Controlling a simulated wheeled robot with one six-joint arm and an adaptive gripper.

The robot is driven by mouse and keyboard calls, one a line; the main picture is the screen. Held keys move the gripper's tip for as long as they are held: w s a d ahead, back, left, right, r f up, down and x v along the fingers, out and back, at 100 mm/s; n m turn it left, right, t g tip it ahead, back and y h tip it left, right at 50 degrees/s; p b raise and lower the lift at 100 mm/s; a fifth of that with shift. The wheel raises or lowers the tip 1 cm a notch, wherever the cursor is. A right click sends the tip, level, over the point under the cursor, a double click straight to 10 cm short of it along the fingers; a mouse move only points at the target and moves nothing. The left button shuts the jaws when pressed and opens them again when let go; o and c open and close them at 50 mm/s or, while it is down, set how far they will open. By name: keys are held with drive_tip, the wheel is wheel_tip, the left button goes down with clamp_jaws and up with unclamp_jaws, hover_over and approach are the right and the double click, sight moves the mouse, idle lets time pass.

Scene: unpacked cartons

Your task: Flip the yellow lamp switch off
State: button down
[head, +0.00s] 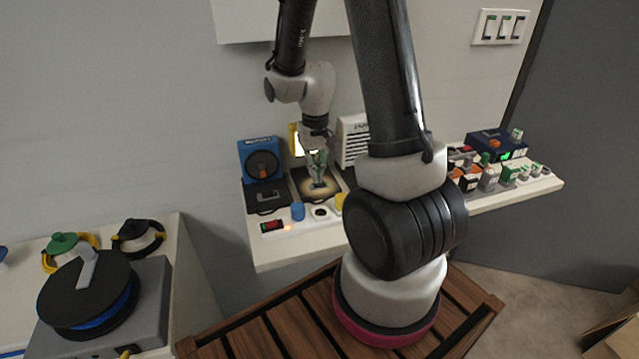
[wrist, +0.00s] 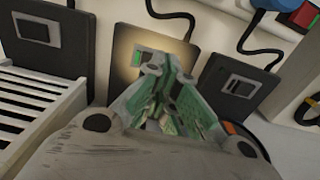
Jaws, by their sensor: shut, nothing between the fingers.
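The yellow lamp (head: 293,138) stands against the wall at the back of the shelf in the head view, partly hidden by my gripper; its face is lit. A black switch plate (head: 304,184) lies in front of it in a warm glow. In the wrist view this plate (wrist: 124,72) has a rocker (wrist: 150,54) with green showing at one end. My gripper (head: 318,183) points down over this plate, its green fingers shut and empty. In the wrist view the fingertips (wrist: 168,58) are close to the rocker; I cannot tell whether they touch it.
A blue fan (head: 259,148) with its own black switch plate (head: 268,198) stands left of the lamp. A white slatted box (head: 353,142) stands right. A blue knob (head: 298,211) and a red rocker (head: 271,225) sit near the shelf's front edge. Small devices crowd the right end.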

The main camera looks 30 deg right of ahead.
sight(317, 185)
drive_tip(key=shift+f, duration=1.1)
idle(0.6)
drive_tip(key=shift+r, duration=3.55)
drive_tip(key=shift+s, duration=0.4)
drive_tip(key=s+a+r+n+t, duration=0.3)
drive_tip(key=s+r+t, duration=0.1)
drive_tip(key=s+r, duration=1.1)
drive_tip(key=v, duration=0.4)
drive_tip(key=shift+w+r, duration=0.15)
drive_tip(key=shift+w, duration=0.2)
